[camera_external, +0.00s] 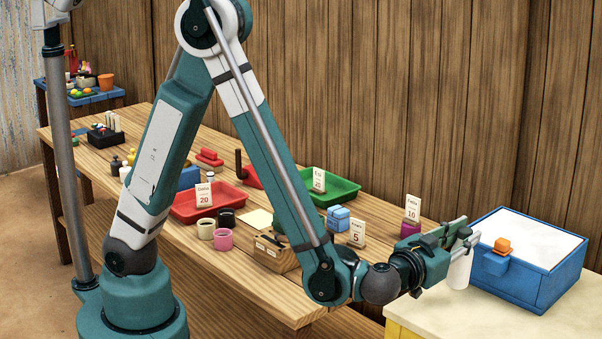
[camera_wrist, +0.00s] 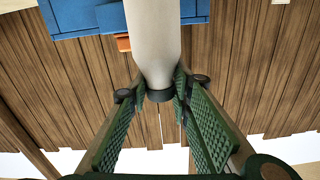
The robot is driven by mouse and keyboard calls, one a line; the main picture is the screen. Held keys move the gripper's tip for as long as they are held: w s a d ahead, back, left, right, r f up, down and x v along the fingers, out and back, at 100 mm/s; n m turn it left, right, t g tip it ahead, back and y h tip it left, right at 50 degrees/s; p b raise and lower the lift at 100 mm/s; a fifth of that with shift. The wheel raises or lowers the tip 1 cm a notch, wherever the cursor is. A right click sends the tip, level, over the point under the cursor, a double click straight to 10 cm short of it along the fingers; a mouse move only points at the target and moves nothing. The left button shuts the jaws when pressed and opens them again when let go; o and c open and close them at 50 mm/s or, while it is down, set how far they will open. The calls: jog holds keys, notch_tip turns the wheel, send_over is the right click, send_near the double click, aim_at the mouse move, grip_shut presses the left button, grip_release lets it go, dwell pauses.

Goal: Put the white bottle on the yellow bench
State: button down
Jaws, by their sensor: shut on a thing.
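The white bottle (camera_external: 460,270) is in my gripper (camera_external: 468,238) in the external view. In the wrist view the white bottle (camera_wrist: 156,40) is held between the two green ridged finger pads of my gripper (camera_wrist: 158,92), with its dark cap end toward the camera. The yellow bench (camera_external: 425,314) is at the lower right of the external view, with a pale top and a yellow side. The bottle is over or at the bench top beside the blue box. I cannot tell whether its base touches the bench.
A blue box (camera_external: 530,288) with a white top stands on the bench, right of the bottle, with an orange piece (camera_external: 502,246) at its front. The long wooden table (camera_external: 270,288) holds trays, price cards and cups. A wooden wall (camera_external: 400,90) stands behind.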

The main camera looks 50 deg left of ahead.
jog(key=shift+f, duration=0.8)
jog(key=shift+f+b, duration=0.65)
jog(key=shift+f, duration=1.2)
jog(key=c, duration=2.1)
grip_release()
jog(key=shift+f, duration=0.1)
jog(key=shift+o, duration=0.2)
jog(key=shift+s, duration=0.5)
jog(key=s+p, duration=0.1)
jog(key=s, duration=1)
jog(key=shift+p, duration=0.35)
